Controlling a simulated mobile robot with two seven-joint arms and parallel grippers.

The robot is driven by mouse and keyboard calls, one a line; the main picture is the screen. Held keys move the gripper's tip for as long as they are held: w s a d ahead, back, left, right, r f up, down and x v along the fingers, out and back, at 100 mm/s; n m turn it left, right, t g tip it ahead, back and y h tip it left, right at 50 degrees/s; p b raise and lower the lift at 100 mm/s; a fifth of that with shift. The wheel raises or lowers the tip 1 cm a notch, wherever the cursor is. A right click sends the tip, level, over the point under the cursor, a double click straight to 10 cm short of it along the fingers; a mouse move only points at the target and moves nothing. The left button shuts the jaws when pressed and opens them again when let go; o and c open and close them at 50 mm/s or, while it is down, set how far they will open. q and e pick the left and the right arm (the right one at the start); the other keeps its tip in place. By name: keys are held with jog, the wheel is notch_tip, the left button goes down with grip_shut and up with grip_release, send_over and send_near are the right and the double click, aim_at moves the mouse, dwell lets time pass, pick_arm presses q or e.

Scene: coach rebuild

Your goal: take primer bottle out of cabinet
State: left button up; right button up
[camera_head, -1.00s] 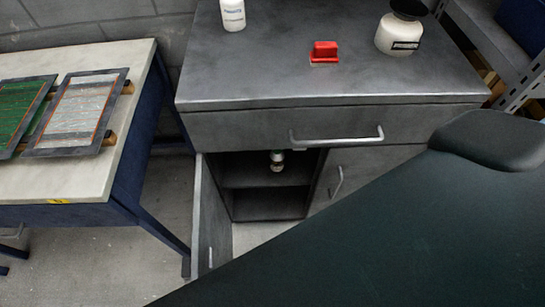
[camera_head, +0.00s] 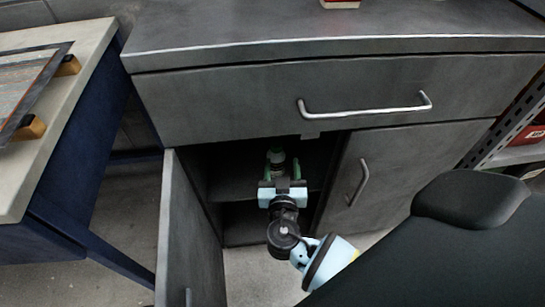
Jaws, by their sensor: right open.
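The primer bottle (camera_head: 277,157), small with a pale label, stands on the upper shelf inside the open left side of the grey cabinet (camera_head: 225,110). Its lower part is hidden behind my right gripper (camera_head: 283,168). My right gripper, light blue with greenish fingers, is open and reaches into the cabinet opening. Its fingers point at the bottle, one to each side in the picture; I cannot tell whether they touch it. The cabinet's left door (camera_head: 190,235) stands swung open toward me. My left gripper is not in view.
A closed drawer with a handle (camera_head: 365,107) lies above the opening. The right door (camera_head: 390,170) is shut. A blue table with a pale top (camera_head: 70,85) stands at left. A red object (camera_head: 340,3) sits on the cabinet top.

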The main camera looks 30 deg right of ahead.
aim_at(276, 142)
jog(key=shift+w+r+m+t+h+b, duration=0.3)
jog(key=shift+w+r+h, duration=0.1)
jog(key=shift+w, duration=0.3)
jog(key=shift+x, duration=1.3)
jog(key=shift+w+a+f+x, duration=0.1)
jog(key=shift+x, duration=0.75)
jog(key=shift+w+a+f+x, duration=0.1)
jog(key=shift+a+x, duration=0.05)
jog(key=shift+x, duration=0.75)
jog(key=shift+w+a+f+x, duration=0.1)
jog(key=shift+x, duration=0.75)
jog(key=shift+s, duration=0.1)
jog(key=shift+r, duration=0.1)
grip_shut()
